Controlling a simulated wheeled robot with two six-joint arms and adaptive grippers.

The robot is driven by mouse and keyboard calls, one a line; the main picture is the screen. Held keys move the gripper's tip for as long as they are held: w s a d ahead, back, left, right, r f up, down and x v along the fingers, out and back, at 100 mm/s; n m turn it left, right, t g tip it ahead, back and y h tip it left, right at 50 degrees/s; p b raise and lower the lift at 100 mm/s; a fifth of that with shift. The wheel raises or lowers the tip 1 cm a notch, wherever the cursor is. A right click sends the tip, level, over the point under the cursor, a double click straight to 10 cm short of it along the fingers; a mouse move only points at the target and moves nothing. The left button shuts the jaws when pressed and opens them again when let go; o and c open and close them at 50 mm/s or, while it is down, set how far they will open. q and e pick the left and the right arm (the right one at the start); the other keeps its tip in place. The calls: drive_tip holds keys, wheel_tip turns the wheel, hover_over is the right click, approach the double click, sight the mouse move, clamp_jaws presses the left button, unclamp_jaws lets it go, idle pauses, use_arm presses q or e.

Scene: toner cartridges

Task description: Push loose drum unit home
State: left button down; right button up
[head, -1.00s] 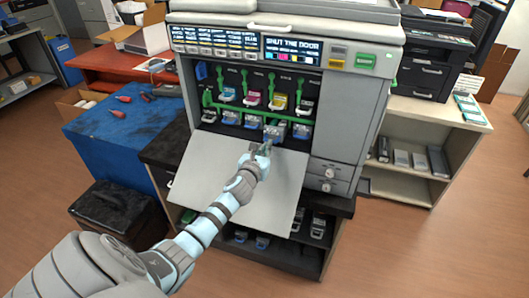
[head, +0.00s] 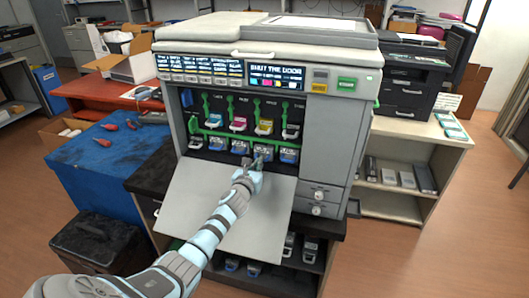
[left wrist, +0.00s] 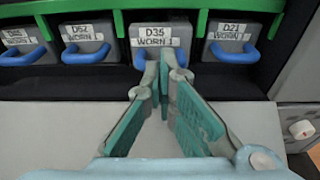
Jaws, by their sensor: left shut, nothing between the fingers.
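The grey drum unit labelled D35 WORN 1 (left wrist: 160,36) sits in the lower row of the open printer (head: 345,130), between the D62 unit (left wrist: 85,38) and the D21 unit (left wrist: 232,38). Its blue handle is partly hidden by my fingers. In the left wrist view its face looks slightly nearer than its neighbours; the exact depth is hard to judge. My left gripper (left wrist: 167,62) is shut and empty, fingertips at the front of D35, touching or very close. It also shows in the head view (head: 257,164). My right gripper is out of view.
The printer's lowered door (head: 200,205) lies below my left arm. A green bar (head: 230,138) runs above the drum row, with coloured toner cartridges (head: 263,127) over it. The screen (head: 274,76) reads SHUT THE DOOR. A blue table (head: 90,170) stands left, shelves (head: 400,205) right.

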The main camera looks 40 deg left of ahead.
use_arm(q)
drive_tip(key=shift+w+a, duration=0.1)
drive_tip(key=shift+w, duration=0.2)
drive_tip(key=shift+w+a+b, duration=0.2)
drive_tip(key=shift+w+b, duration=0.1)
drive_tip(key=shift+w, duration=0.25)
drive_tip(key=shift+s+d+p, duration=0.15)
drive_tip(key=shift+s+p, duration=0.2)
drive_tip(key=p+v, duration=0.1)
drive_tip(key=v, duration=0.1)
drive_tip(key=p+v, duration=0.1)
drive_tip(key=v, duration=0.2)
drive_tip(key=f+p+v, duration=0.1)
drive_tip(key=v, duration=0.2)
drive_tip(key=shift+s+d, duration=0.1)
drive_tip(key=shift+f, duration=0.1)
